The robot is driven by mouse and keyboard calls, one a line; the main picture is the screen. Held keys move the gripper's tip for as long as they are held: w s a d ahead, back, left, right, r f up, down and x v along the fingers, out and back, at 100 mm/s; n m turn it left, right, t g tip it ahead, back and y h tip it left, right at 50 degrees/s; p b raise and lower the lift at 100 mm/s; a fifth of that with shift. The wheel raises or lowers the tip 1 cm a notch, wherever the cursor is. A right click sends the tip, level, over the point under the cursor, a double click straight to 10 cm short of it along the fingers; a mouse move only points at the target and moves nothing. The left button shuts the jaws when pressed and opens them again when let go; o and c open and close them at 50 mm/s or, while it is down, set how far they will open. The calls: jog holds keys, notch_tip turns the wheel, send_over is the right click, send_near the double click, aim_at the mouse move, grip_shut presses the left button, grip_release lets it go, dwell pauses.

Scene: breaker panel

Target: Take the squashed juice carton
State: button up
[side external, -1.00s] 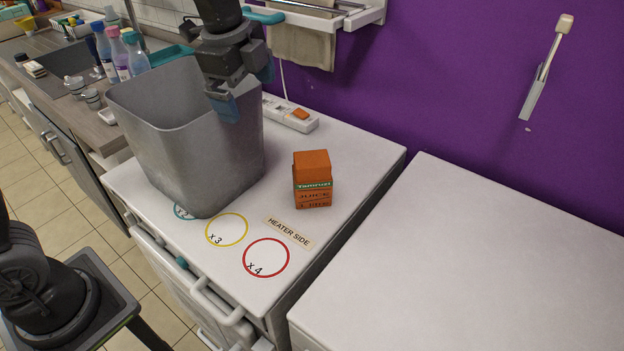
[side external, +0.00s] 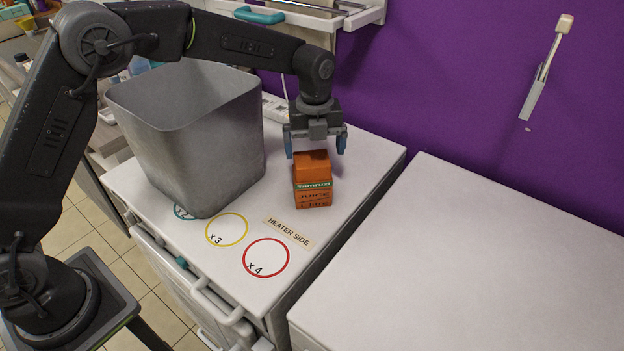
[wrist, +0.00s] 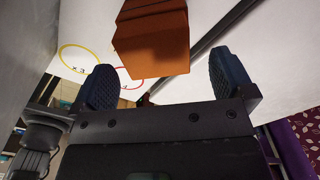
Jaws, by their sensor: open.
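The juice carton (side external: 313,186) is a small orange box with a green band, standing on the white cabinet top to the right of the grey bin. It also shows in the wrist view (wrist: 152,45), at the top middle, ahead of the fingers and between their lines. My gripper (side external: 315,149) is open and points down, with its blue-grey fingers either side of the carton's top, at or just behind it. In the wrist view my gripper (wrist: 172,82) has nothing between its fingers. I cannot tell the exact gap to the carton.
A tall grey bin (side external: 190,140) stands close on the left. A "HEATER SIDE" label (side external: 287,233), a yellow circle (side external: 226,229) and a red circle (side external: 266,258) mark the cabinet top. A second white cabinet (side external: 470,270) lies right, across a gap. The purple wall (side external: 450,90) is behind.

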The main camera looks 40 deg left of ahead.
aim_at(312, 161)
jog(key=f, duration=0.6)
jog(key=shift+s+a+f, duration=0.15)
jog(key=shift+s+f, duration=0.05)
jog(key=shift+s, duration=0.05)
